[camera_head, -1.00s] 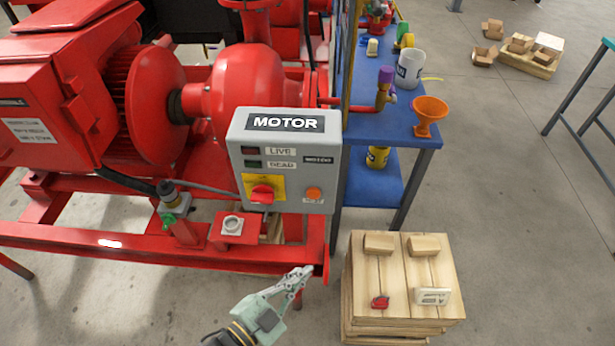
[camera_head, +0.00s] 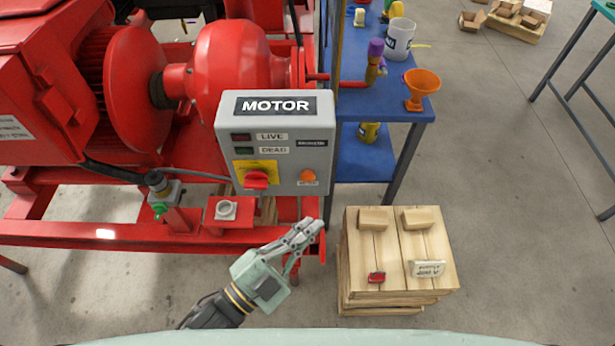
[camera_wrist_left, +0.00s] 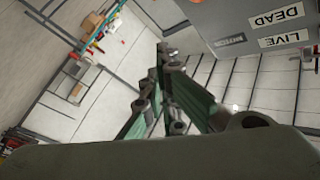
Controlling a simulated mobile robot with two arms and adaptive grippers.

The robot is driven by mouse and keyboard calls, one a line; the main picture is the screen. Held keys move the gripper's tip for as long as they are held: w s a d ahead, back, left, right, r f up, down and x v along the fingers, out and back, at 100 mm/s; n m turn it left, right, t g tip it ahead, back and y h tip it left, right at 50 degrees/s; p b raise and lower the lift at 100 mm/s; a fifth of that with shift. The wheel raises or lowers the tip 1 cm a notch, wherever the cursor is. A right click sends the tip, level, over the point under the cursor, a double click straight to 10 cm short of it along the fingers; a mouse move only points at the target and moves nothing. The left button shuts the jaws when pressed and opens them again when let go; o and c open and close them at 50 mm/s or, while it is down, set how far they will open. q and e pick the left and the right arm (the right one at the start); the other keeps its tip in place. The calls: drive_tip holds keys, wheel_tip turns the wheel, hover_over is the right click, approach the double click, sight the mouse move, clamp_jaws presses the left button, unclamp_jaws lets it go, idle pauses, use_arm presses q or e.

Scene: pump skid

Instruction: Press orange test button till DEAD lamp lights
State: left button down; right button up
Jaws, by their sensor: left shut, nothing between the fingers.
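The grey MOTOR box (camera_head: 286,133) stands at the centre of the head view. Its orange test button (camera_head: 308,175) is at the lower right of its face. The DEAD lamp (camera_head: 243,150) looks dark green, below the dark red LIVE lamp (camera_head: 241,137). A red rotary switch (camera_head: 256,180) sits on a yellow plate. My left gripper (camera_head: 318,226) is shut and empty, below the button and apart from the box. My right gripper is not in view.
The red pump skid (camera_head: 150,236) fills the left, with its frame rail close by the gripper. A wooden crate stack (camera_head: 386,250) stands at the right, bearing a red padlock (camera_head: 377,277) and a tag (camera_head: 427,268). A blue bench (camera_head: 400,108) stands behind.

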sight(308, 177)
use_arm(q)
drive_tip(key=w, duration=0.8)
drive_tip(key=shift+b, duration=0.4)
idle(1.0)
drive_tip(key=shift+w, duration=0.45)
drive_tip(key=shift+w, duration=0.45)
idle(0.5)
idle(0.3)
drive_tip(key=shift+s+p, duration=0.3)
drive_tip(key=shift+s, duration=0.6)
